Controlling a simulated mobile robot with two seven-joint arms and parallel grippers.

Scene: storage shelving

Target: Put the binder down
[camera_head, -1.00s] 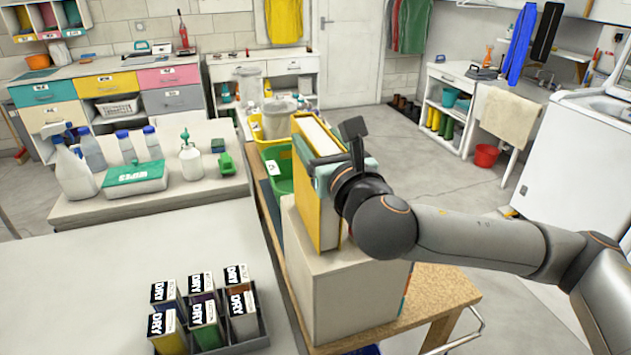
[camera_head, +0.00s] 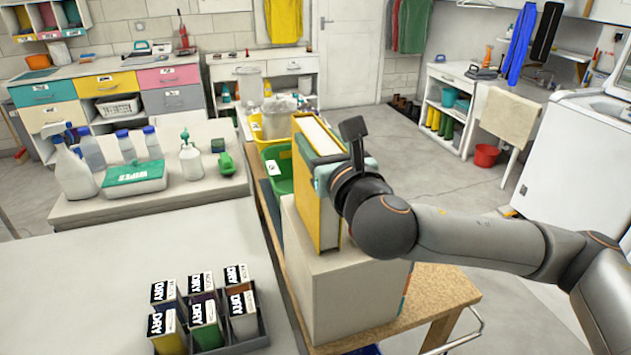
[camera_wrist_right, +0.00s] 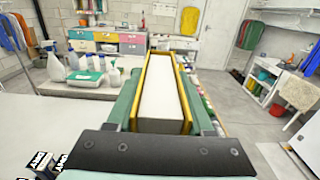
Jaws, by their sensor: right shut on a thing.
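The yellow binder (camera_head: 312,190) stands upright on top of a large pale box (camera_head: 345,285), its white page edges facing up. Its lower edge appears to touch the box top. My right gripper (camera_head: 330,170) is shut on the binder from the right side, near its upper half. In the right wrist view the binder (camera_wrist_right: 162,95) lies between the two green fingers (camera_wrist_right: 165,110), one along each yellow cover. My left gripper does not show in either view.
The box rests on a wooden cart (camera_head: 445,285). A green bin (camera_head: 277,170) and a yellow bin (camera_head: 258,132) stand behind the binder. A white table with a tray of dry-labelled cartons (camera_head: 205,315) is at front left. Bottles and a wipes box (camera_head: 135,178) stand farther back.

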